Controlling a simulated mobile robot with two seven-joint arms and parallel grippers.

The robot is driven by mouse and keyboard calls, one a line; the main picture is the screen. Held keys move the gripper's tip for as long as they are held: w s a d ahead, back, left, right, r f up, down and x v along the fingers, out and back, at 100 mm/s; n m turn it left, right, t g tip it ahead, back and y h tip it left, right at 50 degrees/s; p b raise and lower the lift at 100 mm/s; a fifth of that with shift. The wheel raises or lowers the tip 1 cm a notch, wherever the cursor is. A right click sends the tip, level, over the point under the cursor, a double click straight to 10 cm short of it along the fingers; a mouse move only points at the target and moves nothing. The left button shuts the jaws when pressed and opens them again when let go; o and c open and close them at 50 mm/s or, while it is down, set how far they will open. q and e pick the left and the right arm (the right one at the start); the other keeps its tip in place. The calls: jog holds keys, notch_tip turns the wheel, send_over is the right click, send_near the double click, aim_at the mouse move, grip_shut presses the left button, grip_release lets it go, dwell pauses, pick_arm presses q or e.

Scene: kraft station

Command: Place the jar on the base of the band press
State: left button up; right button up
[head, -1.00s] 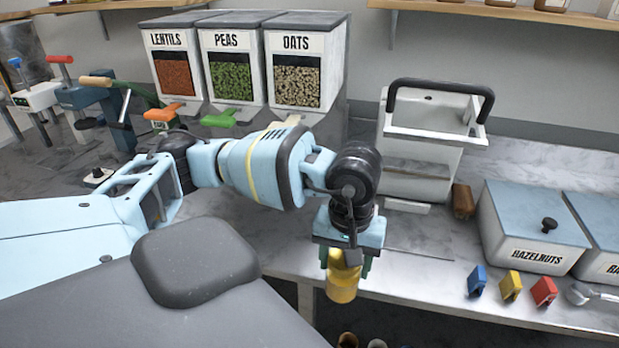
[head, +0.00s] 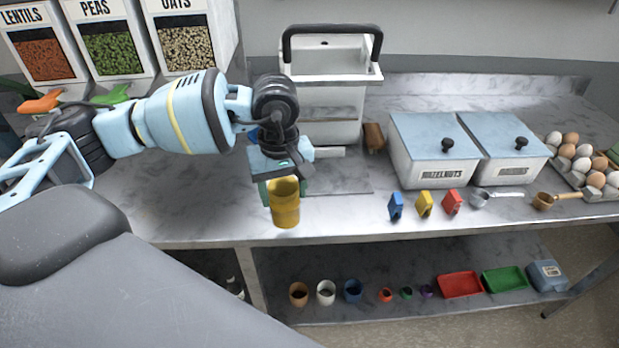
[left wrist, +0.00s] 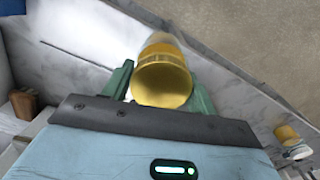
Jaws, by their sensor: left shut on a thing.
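The yellow-gold jar (head: 285,207) hangs below my left gripper (head: 283,186) in the head view, by the counter's front edge. In the left wrist view the jar's round golden end (left wrist: 162,82) faces the camera between the green fingers of my left gripper (left wrist: 160,88). The gripper is shut on the jar; its upper part is partly hidden by the gripper in the head view. I cannot identify the band press with certainty. A white stand with a black handle (head: 322,95) is behind the gripper. My right gripper is not in view.
Hazelnut bin (head: 432,160), another lidded bin (head: 500,155) and an egg tray (head: 560,178) stand to the right. Blue (head: 395,206), yellow (head: 425,204) and red (head: 452,202) clips lie in front. A lower shelf (head: 420,312) holds cups and trays.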

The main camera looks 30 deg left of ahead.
pick_arm(q)
jog(key=w+d, duration=0.2)
jog(key=w, duration=0.7)
jog(key=shift+w+f, duration=0.15)
jog(key=shift+f, duration=0.25)
jog(key=shift+a, duration=0.1)
jog(key=shift+f, duration=1.75)
jog(key=shift+f, duration=0.1)
jog(key=o, duration=1.2)
jog(key=shift+f, duration=0.1)
jog(key=shift+o, duration=0.2)
notch_tip(320, 180, up, 8)
jog(key=shift+f, duration=0.1)
